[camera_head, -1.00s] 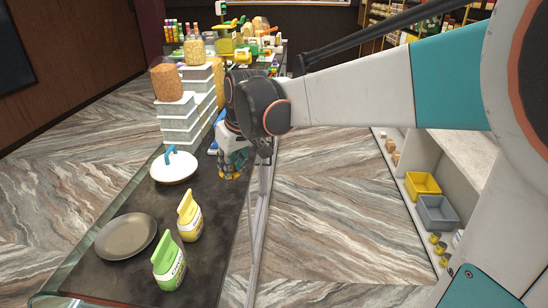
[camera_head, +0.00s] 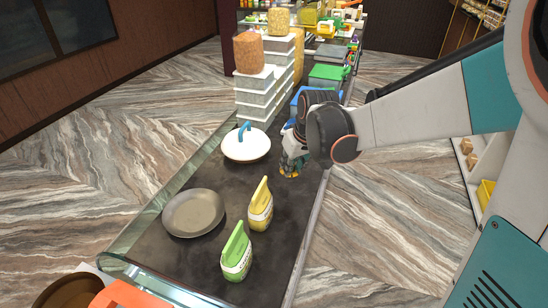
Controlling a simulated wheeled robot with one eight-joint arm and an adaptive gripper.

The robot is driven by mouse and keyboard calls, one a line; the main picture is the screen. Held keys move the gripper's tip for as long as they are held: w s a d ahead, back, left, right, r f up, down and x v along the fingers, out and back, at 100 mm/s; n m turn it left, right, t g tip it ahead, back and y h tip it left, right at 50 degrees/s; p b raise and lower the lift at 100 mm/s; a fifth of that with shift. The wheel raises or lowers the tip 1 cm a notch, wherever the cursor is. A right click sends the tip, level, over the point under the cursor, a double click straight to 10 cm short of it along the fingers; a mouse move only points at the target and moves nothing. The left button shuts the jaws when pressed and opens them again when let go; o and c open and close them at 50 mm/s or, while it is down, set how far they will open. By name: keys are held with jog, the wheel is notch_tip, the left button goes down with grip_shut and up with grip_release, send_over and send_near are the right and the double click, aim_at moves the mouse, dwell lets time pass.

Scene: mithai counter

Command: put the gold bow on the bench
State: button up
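My gripper (camera_head: 291,168) points down close over the right side of the dark counter top (camera_head: 165,258), beside the white lidded dish. A small gold-orange thing (camera_head: 291,174) shows at its fingertips; it may be the gold bow, but it is too small and too covered to be sure. Whether the fingers are shut on it I cannot tell. No separate bench can be made out.
On the counter are a white dish with a blue handle (camera_head: 247,148), a grey plate (camera_head: 193,213), a yellow packet (camera_head: 260,207) and a green packet (camera_head: 237,255). White stacked boxes (camera_head: 255,105) stand behind. Shelves (camera_head: 487,160) are at right.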

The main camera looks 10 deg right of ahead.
notch_tip(320, 180, down, 9)
jog(key=shift+s+f, duration=0.15)
jog(key=shift+f, duration=0.05)
dwell(0.3)
jog(key=shift+f, duration=0.15)
jog(key=o, duration=0.8)
